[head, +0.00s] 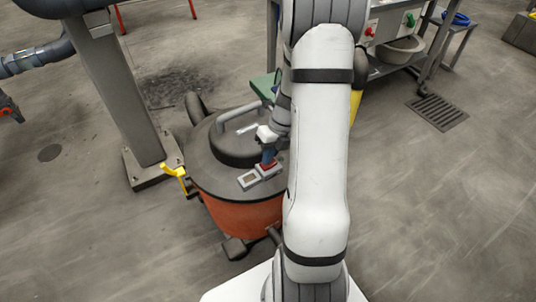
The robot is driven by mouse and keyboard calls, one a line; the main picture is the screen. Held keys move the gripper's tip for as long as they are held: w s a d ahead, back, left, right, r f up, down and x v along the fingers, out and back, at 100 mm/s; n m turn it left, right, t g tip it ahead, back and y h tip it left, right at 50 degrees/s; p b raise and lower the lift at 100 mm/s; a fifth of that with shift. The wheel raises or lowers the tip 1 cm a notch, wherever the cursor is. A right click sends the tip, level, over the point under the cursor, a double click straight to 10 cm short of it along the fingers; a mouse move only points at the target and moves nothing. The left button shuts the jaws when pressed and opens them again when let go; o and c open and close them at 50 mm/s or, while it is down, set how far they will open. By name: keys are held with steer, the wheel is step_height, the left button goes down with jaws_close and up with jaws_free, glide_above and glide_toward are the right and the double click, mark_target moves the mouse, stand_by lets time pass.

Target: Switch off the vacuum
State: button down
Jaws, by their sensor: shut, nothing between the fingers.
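The vacuum (243,212) is an orange drum with a dark grey lid, a grey carrying handle on top and a yellow latch at its left side. A small pale switch plate (249,180) sits on the front of the lid. A red switch (266,170) is at the plate's right end. My gripper (268,162) points down over the red switch with its blue-grey fingers shut and empty. The fingertips are at or just above the switch; I cannot tell whether they touch it. My arm hides the right side of the vacuum.
A grey steel post (122,95) on a bolted foot stands left of the vacuum. A bench (400,62) with a basin and red and green controls is at the back right. A floor drain (438,112) lies to the right. Open concrete floor surrounds the vacuum's front and left.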

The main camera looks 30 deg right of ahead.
steer(key=shift+f, duration=0.1)
steer(key=shift+d+f+p, duration=0.15)
steer(key=shift+d+p, duration=0.25)
steer(key=shift+d, duration=0.45)
steer(key=p+v, duration=0.8)
steer(key=v, duration=0.6)
steer(key=shift+a+r, duration=0.15)
steer(key=shift+r, duration=0.1)
